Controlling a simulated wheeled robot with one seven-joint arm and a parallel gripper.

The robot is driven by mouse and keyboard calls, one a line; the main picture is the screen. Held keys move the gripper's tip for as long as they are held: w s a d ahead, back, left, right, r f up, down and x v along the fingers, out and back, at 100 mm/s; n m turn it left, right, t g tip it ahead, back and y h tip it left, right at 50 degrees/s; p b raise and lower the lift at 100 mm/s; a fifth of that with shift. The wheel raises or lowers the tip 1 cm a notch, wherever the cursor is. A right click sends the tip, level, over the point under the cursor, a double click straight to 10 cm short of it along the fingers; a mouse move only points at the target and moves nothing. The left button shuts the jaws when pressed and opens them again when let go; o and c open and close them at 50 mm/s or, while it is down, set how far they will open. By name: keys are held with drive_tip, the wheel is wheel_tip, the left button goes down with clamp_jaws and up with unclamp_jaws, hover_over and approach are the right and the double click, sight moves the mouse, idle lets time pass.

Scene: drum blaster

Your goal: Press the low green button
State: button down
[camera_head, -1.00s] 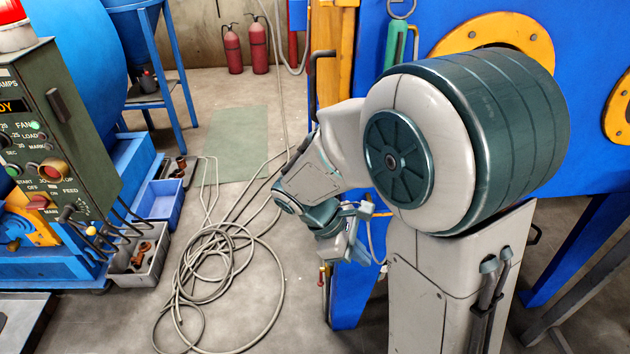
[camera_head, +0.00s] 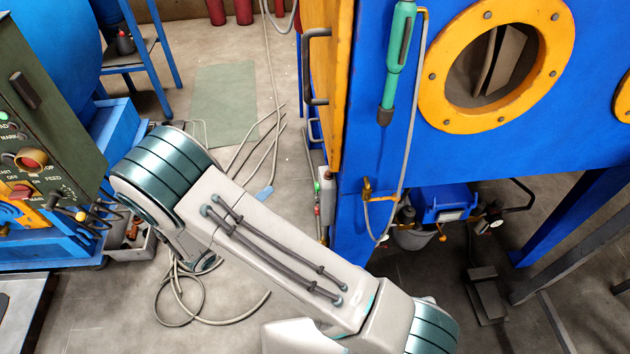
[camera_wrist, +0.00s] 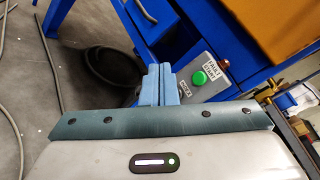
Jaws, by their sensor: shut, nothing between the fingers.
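The low green button (camera_wrist: 199,78) is a round, domed button on a grey control box (camera_wrist: 213,86) with a printed label plate beside it. In the wrist view it is just right of my gripper (camera_wrist: 158,70). The gripper's two pale blue fingers are shut together and empty. The fingertips look apart from the button; the exact depth gap is hard to tell. In the head view the same box (camera_head: 326,196) is small, low on the blue cabinet's left edge, with its green button (camera_head: 328,175) near the top. My gripper is hidden in the head view.
The blue cabinet (camera_head: 370,150) with an orange door (camera_head: 331,80) and yellow-ringed port stands behind the box. A thin hose (camera_head: 404,150) hangs on its front. A green control panel (camera_head: 45,130) stands at left. Loose cables (camera_head: 215,318) lie on the floor.

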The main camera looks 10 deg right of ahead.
sight(317, 187)
drive_tip(key=shift+d, duration=0.1)
drive_tip(key=d, duration=0.8)
drive_tip(key=shift+s+d+b, duration=0.2)
drive_tip(key=shift+d+b, duration=0.1)
drive_tip(key=shift+b, duration=0.05)
drive_tip(key=shift+d, duration=0.15)
idle(1.8)
drive_tip(key=shift+d, duration=0.3)
drive_tip(key=shift+d+p, duration=0.3)
drive_tip(key=shift+d, duration=0.15)
idle(0.8)
drive_tip(key=shift+a, duration=0.9)
drive_tip(key=shift+a+p, duration=0.1)
drive_tip(key=shift+p, duration=0.2)
